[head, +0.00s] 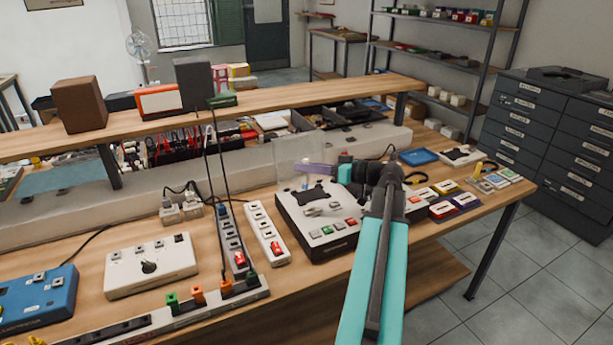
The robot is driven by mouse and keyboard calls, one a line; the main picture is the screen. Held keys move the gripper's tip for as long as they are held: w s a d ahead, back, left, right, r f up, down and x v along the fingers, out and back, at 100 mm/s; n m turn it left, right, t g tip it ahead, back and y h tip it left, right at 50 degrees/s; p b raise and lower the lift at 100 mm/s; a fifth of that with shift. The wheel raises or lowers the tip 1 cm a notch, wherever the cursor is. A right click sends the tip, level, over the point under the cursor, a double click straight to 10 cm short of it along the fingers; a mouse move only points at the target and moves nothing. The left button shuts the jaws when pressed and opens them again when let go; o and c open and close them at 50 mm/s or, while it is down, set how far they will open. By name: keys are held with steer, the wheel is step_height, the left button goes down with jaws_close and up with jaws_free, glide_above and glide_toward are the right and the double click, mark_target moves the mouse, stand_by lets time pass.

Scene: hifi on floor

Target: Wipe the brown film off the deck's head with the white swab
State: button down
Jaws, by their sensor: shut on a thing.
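The cassette deck (318,222) stands on the bench right of centre, light-topped with dark sides and coloured keys at its front. Its clear lid (298,150) is raised at the back left. Small pale and dark parts lie in its dark well; the head and any brown film are too small to tell. My gripper (318,169) reaches over the deck's back part from the right, pointing left, with a purple piece at its end in front of the lid. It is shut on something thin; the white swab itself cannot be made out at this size.
A raised shelf (270,104) with speakers runs behind. A white box with a knob (150,266) stands front left.

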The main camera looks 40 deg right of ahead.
steer(key=shift+w+a+f+b, duration=0.15)
steer(key=shift+a+f+b, duration=0.05)
steer(key=shift+f+b, duration=0.2)
